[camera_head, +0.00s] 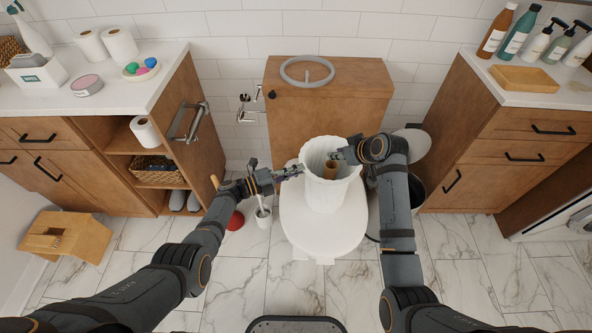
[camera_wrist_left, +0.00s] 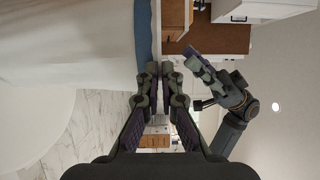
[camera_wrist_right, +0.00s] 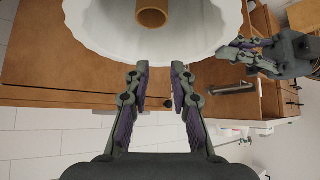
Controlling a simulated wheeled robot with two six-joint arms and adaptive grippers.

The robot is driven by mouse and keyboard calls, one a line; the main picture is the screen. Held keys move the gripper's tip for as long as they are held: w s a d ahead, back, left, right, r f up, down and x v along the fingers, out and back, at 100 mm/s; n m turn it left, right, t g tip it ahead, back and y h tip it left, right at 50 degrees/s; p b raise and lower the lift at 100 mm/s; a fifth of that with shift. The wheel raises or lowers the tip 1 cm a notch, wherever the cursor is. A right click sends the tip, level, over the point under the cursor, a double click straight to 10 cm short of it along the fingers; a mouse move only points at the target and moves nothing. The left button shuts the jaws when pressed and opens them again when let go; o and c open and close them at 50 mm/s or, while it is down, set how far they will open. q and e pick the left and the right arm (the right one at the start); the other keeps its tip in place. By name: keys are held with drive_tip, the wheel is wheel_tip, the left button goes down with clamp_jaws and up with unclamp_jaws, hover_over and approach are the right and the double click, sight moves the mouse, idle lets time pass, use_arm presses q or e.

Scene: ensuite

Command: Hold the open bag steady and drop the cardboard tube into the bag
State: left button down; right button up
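The white bag (camera_head: 326,190) stands open and upright on the closed toilet lid (camera_head: 342,240). The brown cardboard tube (camera_head: 331,170) is inside its mouth; the right wrist view shows the tube's round end (camera_wrist_right: 151,13) within the scalloped rim (camera_wrist_right: 140,57). My left gripper (camera_head: 297,171) is at the bag's left side, with its fingers close together (camera_wrist_left: 160,68); whether bag material is pinched between them is unclear. My right gripper (camera_head: 338,155) is at the bag's upper right rim. Its fingers (camera_wrist_right: 159,68) are apart with nothing between them. The tube's lower end is hidden.
A wooden cabinet (camera_head: 330,95) with a grey ring on top stands behind the toilet. Counters with toiletries flank both sides. A red plunger (camera_head: 236,220) and a toilet brush (camera_head: 263,216) stand left of the toilet; a dark bin (camera_head: 416,188) stands right.

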drive_tip(key=shift+d+r, duration=0.1)
drive_tip(key=v, duration=1.2)
idle(1.0)
use_arm(q)
drive_tip(key=c, duration=1.4)
unclamp_jaws()
drive_tip(key=shift+c, duration=0.2)
drive_tip(key=v, duration=1.2)
